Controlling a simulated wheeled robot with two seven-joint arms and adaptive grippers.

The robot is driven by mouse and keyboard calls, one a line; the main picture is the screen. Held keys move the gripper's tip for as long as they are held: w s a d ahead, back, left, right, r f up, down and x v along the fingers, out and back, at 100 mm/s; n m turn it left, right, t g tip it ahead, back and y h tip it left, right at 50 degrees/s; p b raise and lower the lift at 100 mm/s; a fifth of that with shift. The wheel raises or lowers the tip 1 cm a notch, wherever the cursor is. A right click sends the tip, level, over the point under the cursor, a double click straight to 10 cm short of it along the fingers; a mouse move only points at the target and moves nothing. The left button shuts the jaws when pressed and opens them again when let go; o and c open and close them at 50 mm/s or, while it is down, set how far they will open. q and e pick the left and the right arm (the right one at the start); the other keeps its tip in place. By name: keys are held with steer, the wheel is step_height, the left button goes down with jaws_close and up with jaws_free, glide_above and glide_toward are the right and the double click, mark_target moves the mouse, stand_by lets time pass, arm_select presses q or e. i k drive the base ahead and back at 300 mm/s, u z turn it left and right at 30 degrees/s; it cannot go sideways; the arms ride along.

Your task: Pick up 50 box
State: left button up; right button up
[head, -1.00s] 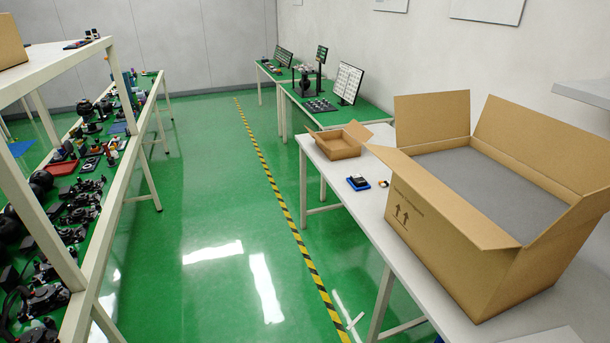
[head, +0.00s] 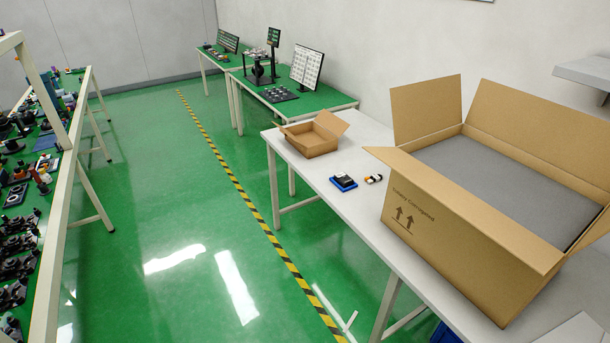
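A large open cardboard box (head: 440,225) stands on the white table at the right, flaps up, with a grey foam-like layer inside. Its front carries two up arrows and small print that I cannot fully read. A smaller open cardboard box (head: 310,143) stands farther back on the same table. I see no number 50 on either box, so I cannot tell which is the 50 box. Neither of my grippers shows in the head view.
The white table (head: 368,211) also holds a blue-and-black item (head: 343,181) and small parts (head: 374,178). Green-topped tables (head: 330,98) stand beyond. A shelf rack (head: 66,180) with many parts lines the left. The green floor (head: 170,200) between is clear, with a striped line.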

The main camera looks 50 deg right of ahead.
mark_target(344, 180)
steer(key=i, duration=0.8)
steer(key=z, duration=0.95)
steer(key=i, duration=0.7)
steer(key=z, duration=0.85)
